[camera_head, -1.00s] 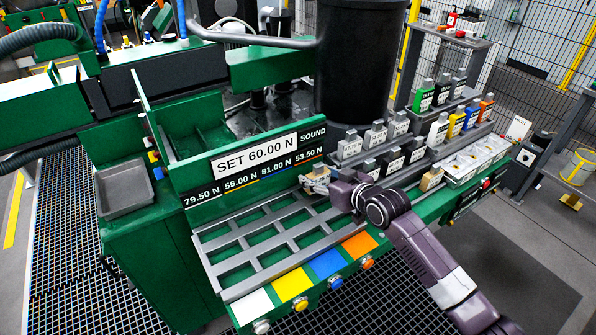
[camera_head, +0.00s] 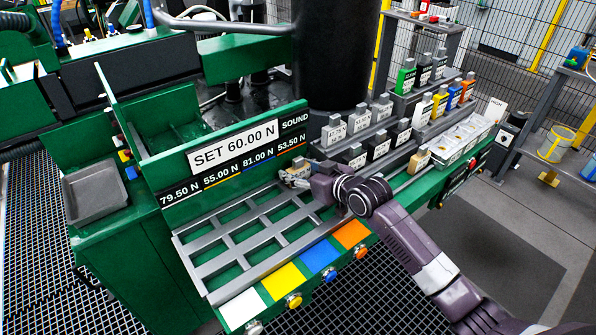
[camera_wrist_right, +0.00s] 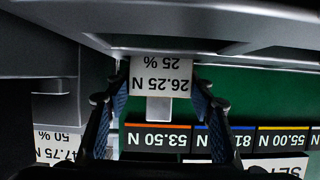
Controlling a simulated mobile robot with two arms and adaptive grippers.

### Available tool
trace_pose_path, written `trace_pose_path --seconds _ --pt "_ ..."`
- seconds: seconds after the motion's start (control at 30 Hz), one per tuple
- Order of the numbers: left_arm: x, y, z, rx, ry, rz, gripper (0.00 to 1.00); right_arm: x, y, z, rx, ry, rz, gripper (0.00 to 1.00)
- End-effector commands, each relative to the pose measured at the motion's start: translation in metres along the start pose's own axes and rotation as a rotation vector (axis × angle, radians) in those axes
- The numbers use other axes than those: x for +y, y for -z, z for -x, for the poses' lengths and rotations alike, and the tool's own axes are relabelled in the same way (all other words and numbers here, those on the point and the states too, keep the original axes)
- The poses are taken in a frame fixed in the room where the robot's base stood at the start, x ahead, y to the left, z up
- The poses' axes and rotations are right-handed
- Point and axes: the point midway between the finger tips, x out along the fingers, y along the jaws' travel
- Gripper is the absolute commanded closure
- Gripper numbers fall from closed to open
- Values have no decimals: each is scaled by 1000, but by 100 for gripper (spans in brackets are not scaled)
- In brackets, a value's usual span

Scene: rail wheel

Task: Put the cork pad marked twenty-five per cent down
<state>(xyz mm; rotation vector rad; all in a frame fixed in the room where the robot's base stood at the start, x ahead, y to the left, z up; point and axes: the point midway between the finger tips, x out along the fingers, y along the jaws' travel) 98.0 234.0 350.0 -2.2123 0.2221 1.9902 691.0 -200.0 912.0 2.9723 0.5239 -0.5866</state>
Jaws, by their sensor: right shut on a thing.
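In the right wrist view my right gripper (camera_wrist_right: 160,105) has a finger on each side of the pad (camera_wrist_right: 160,78). Its label reads 26.25 N, 25 % and appears upside down. I cannot tell whether the pad touches the rack. My left gripper is not in view.
A sign panel (camera_head: 235,150) with force values stands just behind the rack. Labelled weights (camera_head: 355,157) stand in rows to the right. A block marked 50 % (camera_wrist_right: 58,140) shows at lower left in the wrist view. Coloured plates (camera_head: 285,281) line the front edge.

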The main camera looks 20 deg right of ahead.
Motion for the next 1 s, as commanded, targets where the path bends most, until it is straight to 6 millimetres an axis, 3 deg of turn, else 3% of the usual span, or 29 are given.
trace_pose_path --seconds 0.07,0.1,0.23,0.67,1.0 --pt "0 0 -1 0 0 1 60 0 -3 -1 -1 0 0 76" --pt "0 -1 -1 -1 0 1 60 0 -4 -1 -2 0 0 48" --pt "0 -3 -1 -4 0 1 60 0 -3 -1 -1 0 0 34" --pt "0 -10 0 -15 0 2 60 0 0 5 -1 0 1 33" --pt "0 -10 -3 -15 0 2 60 0 -1 62 -1 0 4 33"
